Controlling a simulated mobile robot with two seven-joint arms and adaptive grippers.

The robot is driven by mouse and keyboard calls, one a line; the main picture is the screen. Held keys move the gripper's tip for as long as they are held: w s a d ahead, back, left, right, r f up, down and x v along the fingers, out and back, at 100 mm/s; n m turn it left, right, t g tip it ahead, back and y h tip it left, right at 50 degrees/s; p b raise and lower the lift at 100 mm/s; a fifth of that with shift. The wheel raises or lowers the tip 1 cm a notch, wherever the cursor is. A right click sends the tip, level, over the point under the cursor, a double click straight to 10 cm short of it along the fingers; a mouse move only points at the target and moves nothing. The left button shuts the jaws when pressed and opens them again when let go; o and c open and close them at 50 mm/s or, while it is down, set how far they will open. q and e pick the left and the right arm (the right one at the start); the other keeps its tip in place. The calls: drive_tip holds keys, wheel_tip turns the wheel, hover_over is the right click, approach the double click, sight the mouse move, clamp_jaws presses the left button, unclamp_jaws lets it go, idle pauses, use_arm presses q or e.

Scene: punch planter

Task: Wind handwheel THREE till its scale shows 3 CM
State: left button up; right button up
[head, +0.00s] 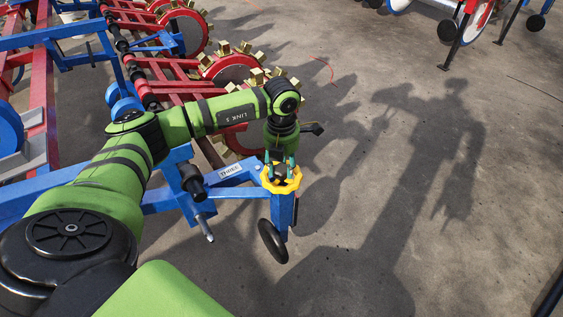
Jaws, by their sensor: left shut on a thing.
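A yellow handwheel (267,184) sits on top of a blue upright post (283,212) at the end of the blue frame, above a small black wheel (272,241). My left gripper (280,174) reaches down onto the handwheel from above and is shut on it. The gripper's fingers and wrist cover part of the handwheel. A small white label (230,170) is on the blue beam beside the post; its print is too small to read. I cannot make out a scale or its reading. My right gripper is out of view.
Red discs with brass-coloured punches (232,70) and red arms line the machine behind my left arm. A black-ended lever (193,183) stands close to the left of the post. Bare concrete (400,230) lies open to the right. Another wheeled machine (470,18) stands at the back right.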

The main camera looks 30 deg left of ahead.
sight(282, 168)
use_arm(q)
drive_tip(key=o, duration=1.1)
drive_tip(key=shift+o, duration=0.2)
wheel_tip(282, 168, up, 12)
